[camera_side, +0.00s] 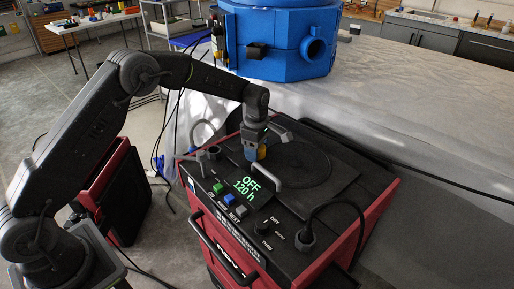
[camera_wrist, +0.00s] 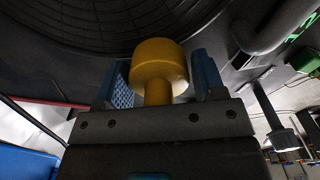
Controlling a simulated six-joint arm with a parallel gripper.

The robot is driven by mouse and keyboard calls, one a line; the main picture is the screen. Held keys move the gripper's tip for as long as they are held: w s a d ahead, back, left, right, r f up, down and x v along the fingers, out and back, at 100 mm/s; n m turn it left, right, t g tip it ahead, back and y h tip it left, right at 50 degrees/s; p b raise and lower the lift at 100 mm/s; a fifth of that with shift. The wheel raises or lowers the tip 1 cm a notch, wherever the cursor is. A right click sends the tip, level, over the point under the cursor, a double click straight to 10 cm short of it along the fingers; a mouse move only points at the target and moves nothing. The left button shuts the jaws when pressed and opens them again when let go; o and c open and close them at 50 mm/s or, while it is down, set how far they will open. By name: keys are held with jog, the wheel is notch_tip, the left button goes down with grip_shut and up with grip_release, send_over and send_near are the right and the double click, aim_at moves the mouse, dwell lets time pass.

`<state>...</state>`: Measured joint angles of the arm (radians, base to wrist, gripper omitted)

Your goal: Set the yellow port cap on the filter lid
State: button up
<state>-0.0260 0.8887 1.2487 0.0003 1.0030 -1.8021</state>
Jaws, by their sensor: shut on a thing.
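The yellow port cap (camera_wrist: 158,62) has a wide round head and a narrower stem. In the wrist view it sits between the blue fingers of my gripper (camera_wrist: 162,82), which is shut on it. The gripper is over the left side of the machine's top, close to a dark round ribbed lid (camera_side: 300,166), which looks like the filter lid. The lid's edge (camera_wrist: 90,28) fills the upper part of the wrist view. I cannot tell the gap below the cap.
A pale bar handle (camera_side: 265,184) stands just in front of the gripper. A large blue vessel (camera_side: 285,38) stands behind.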

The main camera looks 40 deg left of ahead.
jog(key=o, duration=0.9)
